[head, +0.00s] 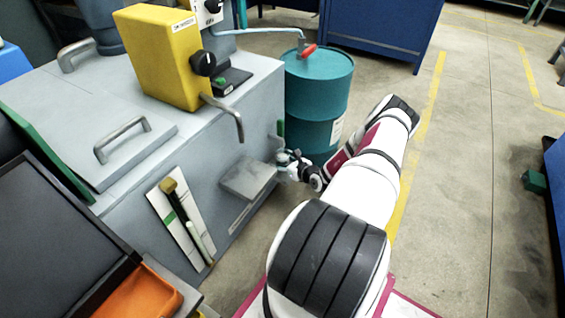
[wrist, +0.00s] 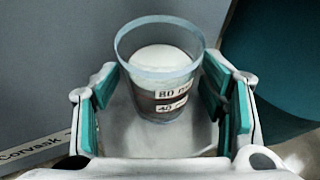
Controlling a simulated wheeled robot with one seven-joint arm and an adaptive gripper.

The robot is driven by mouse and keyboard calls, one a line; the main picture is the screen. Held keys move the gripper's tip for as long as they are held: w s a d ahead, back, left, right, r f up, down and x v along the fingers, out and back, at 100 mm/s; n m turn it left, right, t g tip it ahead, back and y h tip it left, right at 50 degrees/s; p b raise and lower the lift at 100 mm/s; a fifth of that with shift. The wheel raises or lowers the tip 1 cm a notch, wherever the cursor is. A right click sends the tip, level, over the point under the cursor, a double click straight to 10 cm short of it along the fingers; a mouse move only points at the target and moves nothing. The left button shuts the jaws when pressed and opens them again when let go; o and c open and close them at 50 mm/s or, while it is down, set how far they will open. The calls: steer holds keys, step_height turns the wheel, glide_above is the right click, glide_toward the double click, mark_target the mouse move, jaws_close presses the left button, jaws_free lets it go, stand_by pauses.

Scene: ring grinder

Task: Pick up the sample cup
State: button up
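The sample cup (wrist: 158,70) is a clear, upright cup with pale contents and a label with dark print. In the wrist view it stands on a light grey surface (wrist: 125,125), between the two teal-padded fingers of my gripper (wrist: 160,82). The fingers are spread, with a visible gap at the left of the cup; whether the right pad touches it is hard to tell. In the head view my gripper (head: 290,163) is at the small grey shelf (head: 246,178) on the machine's front. The cup cannot be made out clearly there.
The grey machine (head: 205,185) stands left of my arm, with a yellow unit (head: 160,60) and a bent spout (head: 228,115) above the shelf. A teal drum (head: 318,95) stands close behind my gripper. The floor (head: 460,190) to the right is open.

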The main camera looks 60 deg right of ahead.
steer(key=c, duration=1.2)
steer(key=shift+r, duration=0.15)
